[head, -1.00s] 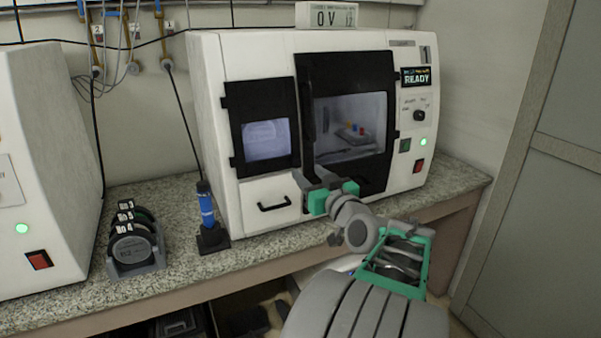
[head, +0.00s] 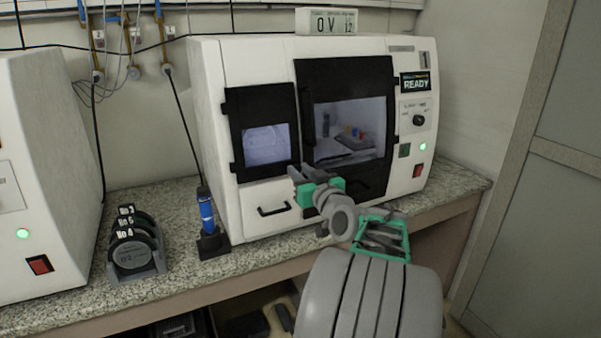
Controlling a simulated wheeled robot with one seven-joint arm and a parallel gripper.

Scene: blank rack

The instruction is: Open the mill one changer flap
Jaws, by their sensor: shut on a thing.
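The white mill (head: 212,130) stands on the granite-look bench in the head view. Its changer flap (head: 236,118), black-framed with a small window, is on the left of the front and looks closed or nearly so. Right of it is the larger black door (head: 343,72), closed, with a vertical handle. My gripper (head: 299,174) is at the lower right edge of the flap, beside the large door's lower left corner. Its fingers are shut on the flap at that edge. The exact part between the fingers is hidden by the gripper.
A drawer with a black handle (head: 273,210) is below the flap. A blue tool in a dark stand (head: 207,217) is close to the mill's left side. A rack of numbered discs (head: 136,245) and another white machine (head: 40,150) stand further left. A grey cabinet is at right.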

